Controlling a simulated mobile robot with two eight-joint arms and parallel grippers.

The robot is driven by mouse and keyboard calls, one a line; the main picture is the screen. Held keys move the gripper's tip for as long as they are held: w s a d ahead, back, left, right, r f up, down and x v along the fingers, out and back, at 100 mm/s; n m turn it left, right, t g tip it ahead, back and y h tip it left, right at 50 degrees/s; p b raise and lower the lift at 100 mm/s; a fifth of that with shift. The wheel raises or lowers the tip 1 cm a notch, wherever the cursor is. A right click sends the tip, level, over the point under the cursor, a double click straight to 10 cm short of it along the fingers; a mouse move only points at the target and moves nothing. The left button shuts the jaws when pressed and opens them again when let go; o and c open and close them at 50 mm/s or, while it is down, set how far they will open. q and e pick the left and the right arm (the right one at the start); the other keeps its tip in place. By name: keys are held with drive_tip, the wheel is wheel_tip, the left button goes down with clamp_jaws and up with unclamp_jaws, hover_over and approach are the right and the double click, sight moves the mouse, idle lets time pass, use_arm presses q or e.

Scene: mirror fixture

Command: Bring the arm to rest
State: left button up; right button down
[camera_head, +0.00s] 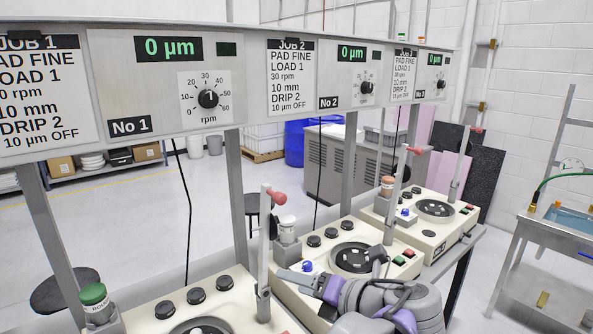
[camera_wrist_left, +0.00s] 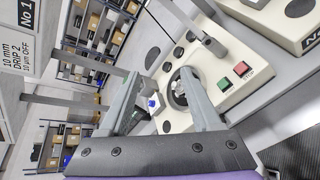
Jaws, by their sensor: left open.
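My left gripper (camera_head: 332,268) is open over the front part of the middle polishing machine (camera_head: 292,302). Its purple and grey wrist and my arm cover part of that machine's front right. In the left wrist view, the two grey fingers of my left gripper (camera_wrist_left: 160,76) stand wide apart with nothing held between them. Behind them show a dark round plate (camera_wrist_left: 178,88) and a blue knob (camera_wrist_left: 153,104). I cannot tell whether a finger touches the machine. My right gripper is in neither view.
A panel with dials (camera_head: 208,98) runs above the machines on grey posts. Upright levers with red knobs (camera_head: 277,197) rise beside the plates. A near machine (camera_head: 205,300) stands left, a far one (camera_head: 437,212) behind. A metal sink (camera_head: 560,240) stands right across open floor.

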use_arm(q)
drive_tip(key=s+a+f+n+g+h, duration=0.25)
drive_tip(key=s+a+f+n, duration=0.25)
drive_tip(key=a+f+n, duration=0.35)
drive_tip(key=s+a+f+n+g+h, duration=0.25)
drive_tip(key=s+a+f+n, duration=0.25)
drive_tip(key=a+f+n, duration=0.3)
drive_tip(key=s+f+n+h, duration=0.2)
drive_tip(key=s+f+n, duration=0.3)
drive_tip(key=n, duration=0.5)
drive_tip(key=s+a+f+n+h, duration=0.1)
drive_tip(key=s+f+n+h, duration=0.1)
drive_tip(key=s+f+n, duration=0.2)
wheel_tip(320, 180, down, 3)
drive_tip(key=n, duration=0.7)
drive_tip(key=shift+s+a+t, duration=0.25)
drive_tip(key=shift+s+t, duration=0.05)
drive_tip(key=shift+s, duration=0.1)
